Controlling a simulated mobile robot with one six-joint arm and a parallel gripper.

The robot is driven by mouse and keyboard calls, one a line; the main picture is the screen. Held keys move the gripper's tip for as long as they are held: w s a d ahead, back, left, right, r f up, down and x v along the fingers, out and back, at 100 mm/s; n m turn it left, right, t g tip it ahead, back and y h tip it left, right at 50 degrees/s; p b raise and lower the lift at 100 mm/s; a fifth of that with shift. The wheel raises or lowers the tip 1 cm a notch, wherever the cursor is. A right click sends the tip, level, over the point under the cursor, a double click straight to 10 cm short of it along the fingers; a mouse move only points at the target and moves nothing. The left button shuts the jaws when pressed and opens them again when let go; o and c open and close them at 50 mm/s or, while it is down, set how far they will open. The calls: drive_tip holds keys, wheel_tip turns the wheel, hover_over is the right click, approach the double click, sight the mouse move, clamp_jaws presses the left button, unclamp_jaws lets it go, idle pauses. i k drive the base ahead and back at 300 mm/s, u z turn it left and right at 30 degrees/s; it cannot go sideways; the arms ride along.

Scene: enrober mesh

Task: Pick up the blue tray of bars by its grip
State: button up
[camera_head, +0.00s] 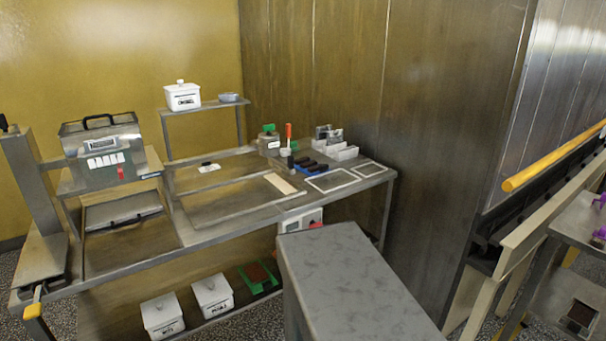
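A small blue tray (311,170) carrying dark brown bars sits on the right part of the steel worktable, near its back. It is small in the picture. A dark upright piece (291,162) stands at its left end; I cannot tell whether this is its grip. My gripper is not in view, so its position relative to the tray cannot be seen.
The worktable (225,233) also bears pale frames (331,181), white holders (343,153) behind the tray and a machine (103,145) at left. A grey-topped block (340,275) stands in front. A wall panel (440,110) rises at right, beside a yellow rail (550,160).

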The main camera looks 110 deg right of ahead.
sight(311, 168)
drive_tip(key=u, duration=0.3)
drive_tip(key=k, duration=2.15)
drive_tip(key=z, duration=1.65)
